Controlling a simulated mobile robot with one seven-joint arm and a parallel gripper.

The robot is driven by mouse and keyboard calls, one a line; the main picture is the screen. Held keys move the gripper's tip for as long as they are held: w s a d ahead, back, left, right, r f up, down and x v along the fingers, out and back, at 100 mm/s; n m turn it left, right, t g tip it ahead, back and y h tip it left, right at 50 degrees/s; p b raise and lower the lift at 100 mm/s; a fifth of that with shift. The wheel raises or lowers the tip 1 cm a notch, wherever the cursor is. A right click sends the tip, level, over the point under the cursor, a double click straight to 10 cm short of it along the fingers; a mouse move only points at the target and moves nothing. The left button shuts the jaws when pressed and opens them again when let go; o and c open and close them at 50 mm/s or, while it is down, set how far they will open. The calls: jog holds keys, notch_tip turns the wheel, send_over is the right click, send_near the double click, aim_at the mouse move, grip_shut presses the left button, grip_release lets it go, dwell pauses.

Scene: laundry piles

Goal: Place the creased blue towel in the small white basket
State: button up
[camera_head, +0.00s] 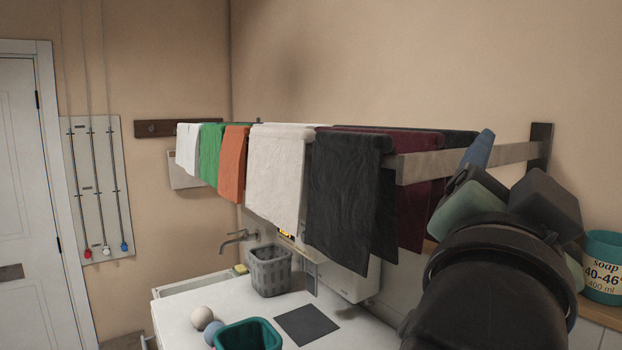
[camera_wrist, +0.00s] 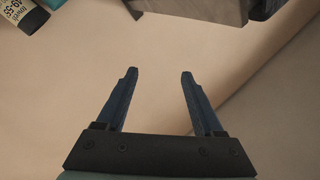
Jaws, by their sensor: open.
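No creased blue towel and no small white basket can be made out in either view. My gripper (camera_wrist: 160,75) shows in the wrist view with its two blue fingers apart and nothing between them, in front of a plain beige surface. In the head view a blue finger of my gripper (camera_head: 480,148) shows at the right, beyond my dark arm, close to the rail of hanging cloths. My arm hides part of the area behind it.
White, green (camera_head: 210,150), orange (camera_head: 234,150), cream (camera_head: 277,175), black (camera_head: 345,200) and maroon cloths hang from a wall rack. Below, a white counter (camera_head: 190,290) holds a grey basket (camera_head: 270,272), teal basket (camera_head: 248,335), balls and a dark square. A soap tub (camera_head: 603,270) stands right.

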jog(key=s+a+r+n+t+y, duration=0.3)
jog(key=a+n+t+y, duration=0.2)
jog(key=a, duration=0.4)
jog(key=s+a+r+n+t+y, duration=0.2)
jog(key=s+a+n+t+y, duration=0.1)
jog(key=a+n+t+y, duration=0.2)
jog(key=a+n+y, duration=0.2)
jog(key=a+n, duration=0.1)
jog(key=n, duration=0.1)
jog(key=shift+s+a+r+n, duration=0.3)
jog(key=shift+a+r, duration=0.05)
jog(key=shift+r, duration=0.05)
notch_tip(320, 180, down, 7)
jog(key=b, duration=0.7)
jog(key=shift+f, duration=0.15)
jog(key=shift+a, duration=0.1)
